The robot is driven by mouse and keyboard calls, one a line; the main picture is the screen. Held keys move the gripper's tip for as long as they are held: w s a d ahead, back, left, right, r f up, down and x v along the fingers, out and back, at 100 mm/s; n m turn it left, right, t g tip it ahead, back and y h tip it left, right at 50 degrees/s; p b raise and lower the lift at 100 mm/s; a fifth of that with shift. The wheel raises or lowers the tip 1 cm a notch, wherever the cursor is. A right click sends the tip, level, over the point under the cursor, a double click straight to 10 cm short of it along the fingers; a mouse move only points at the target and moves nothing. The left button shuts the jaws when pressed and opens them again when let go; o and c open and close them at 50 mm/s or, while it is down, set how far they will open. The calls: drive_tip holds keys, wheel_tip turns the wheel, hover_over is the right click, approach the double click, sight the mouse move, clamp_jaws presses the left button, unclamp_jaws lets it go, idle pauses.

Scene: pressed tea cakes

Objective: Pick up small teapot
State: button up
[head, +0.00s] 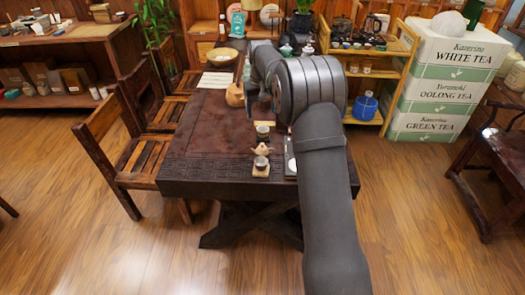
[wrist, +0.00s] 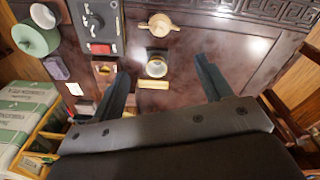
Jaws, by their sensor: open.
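The small teapot (head: 262,149) is light tan and stands near the front right of the dark table (head: 215,140). In the wrist view the teapot (wrist: 159,24) is near the top centre, beyond my fingertips. A dark-rimmed cup (wrist: 156,66) with a pale inside shows between my fingers, by a small wooden coaster (wrist: 153,85). My gripper (wrist: 162,68) is open and empty, above the table and apart from the teapot. In the head view my arm hides most of the gripper.
A cup on a coaster (head: 261,169) stands in front of the teapot. A dark tray with red items (wrist: 98,25) lies beside it. A round wooden vessel (head: 235,95) and a bowl (head: 222,56) stand farther back. The table's left half is mostly clear.

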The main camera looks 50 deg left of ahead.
sight(262, 144)
drive_tip(key=shift+n, duration=0.4)
drive_tip(key=f, duration=1.3)
drive_tip(key=w+f, duration=0.1)
drive_tip(key=f, duration=0.5)
drive_tip(key=shift+a+f, duration=0.35)
drive_tip(key=shift+a, duration=0.05)
drive_tip(key=c, duration=1.1)
